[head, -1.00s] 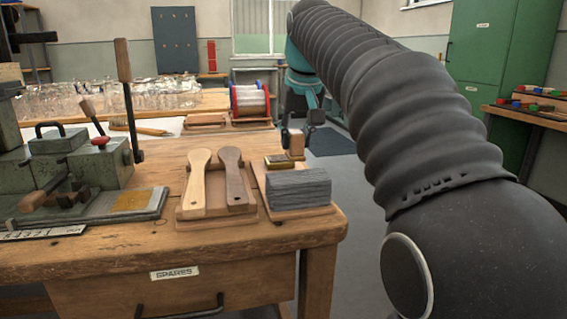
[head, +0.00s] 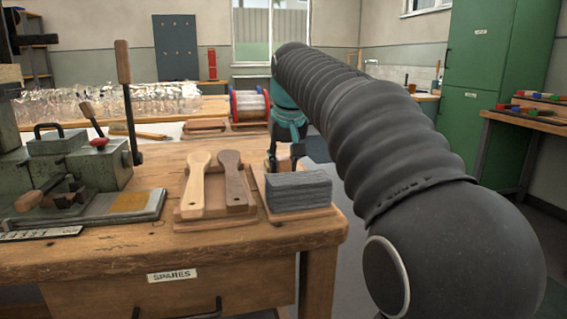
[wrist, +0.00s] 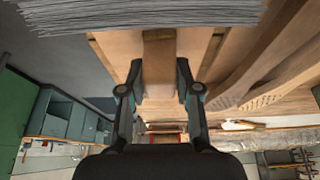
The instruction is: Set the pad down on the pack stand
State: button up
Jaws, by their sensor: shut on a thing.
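The pad, a small wooden block (wrist: 158,68), is between the two fingers of my gripper (wrist: 157,80) in the wrist view. In the head view my gripper (head: 284,160) is low behind the grey bristle pack, over the back of the pack stand. The pack stand (head: 300,211) is a flat wooden board at the right end of the bench. The grey pack (head: 299,191) lies on its front part; it also shows at the top of the wrist view (wrist: 140,14). I cannot tell whether the pad touches the stand, as the pack hides its underside.
Left of the stand, a wooden tray (head: 190,223) holds a pale brush handle (head: 194,187) and a dark one (head: 234,182). A green-grey machine (head: 75,165) stands at the left. A spool (head: 249,104) is on the bench behind. The bench's right edge is close by.

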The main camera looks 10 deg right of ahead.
jog(key=shift+f, duration=0.15)
jog(key=o, duration=1)
jog(key=shift+s+r, duration=0.1)
jog(key=shift+r, duration=0.5)
jog(key=p+v, duration=0.3)
jog(key=v, duration=0.8)
jog(key=shift+s, duration=0.1)
